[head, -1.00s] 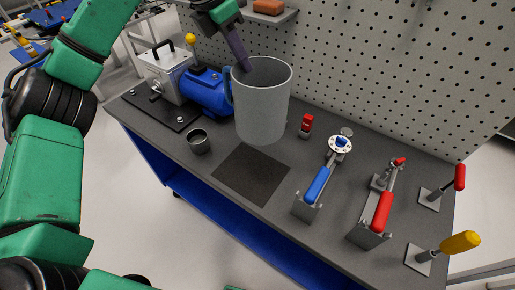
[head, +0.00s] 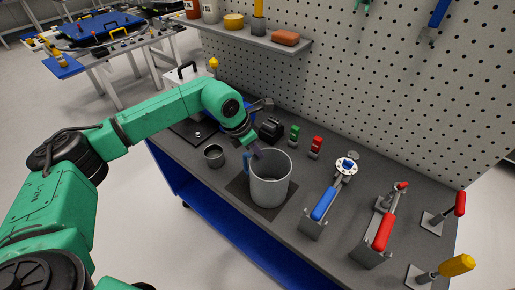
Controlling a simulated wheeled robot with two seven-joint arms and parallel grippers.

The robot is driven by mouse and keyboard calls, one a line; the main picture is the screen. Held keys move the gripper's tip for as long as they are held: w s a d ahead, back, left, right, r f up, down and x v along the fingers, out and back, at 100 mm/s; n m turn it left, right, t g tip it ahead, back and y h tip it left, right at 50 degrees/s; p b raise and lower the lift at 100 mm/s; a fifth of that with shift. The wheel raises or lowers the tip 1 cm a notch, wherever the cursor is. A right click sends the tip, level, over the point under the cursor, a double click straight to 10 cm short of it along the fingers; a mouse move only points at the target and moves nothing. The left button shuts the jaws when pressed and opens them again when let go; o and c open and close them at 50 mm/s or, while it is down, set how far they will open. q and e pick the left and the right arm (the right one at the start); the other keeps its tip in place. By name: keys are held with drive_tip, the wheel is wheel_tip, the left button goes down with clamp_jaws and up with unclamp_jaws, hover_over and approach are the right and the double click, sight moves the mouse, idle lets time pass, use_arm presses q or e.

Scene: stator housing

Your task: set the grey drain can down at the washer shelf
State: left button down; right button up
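The grey drain can (head: 270,185) is upright over the dark square mat (head: 238,187) on the grey workbench. Its base looks to be at the mat, but I cannot tell whether it touches. I cannot tell which surface is the washer shelf. My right gripper is not in view.
A small dark cup (head: 214,156) stands left of the can. Green (head: 294,133) and red (head: 316,146) parts stand behind it. A blue-handled clamp (head: 323,204) and a red-handled clamp (head: 384,232) stand to the right. A wall shelf (head: 260,37) holds bottles and a sponge-like block.

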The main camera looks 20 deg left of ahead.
use_arm(q)
drive_tip(key=shift+w+f, duration=0.15)
drive_tip(key=shift+f, duration=0.1)
drive_tip(key=c, duration=1.1)
unclamp_jaws()
drive_tip(key=shift+r, duration=0.1)
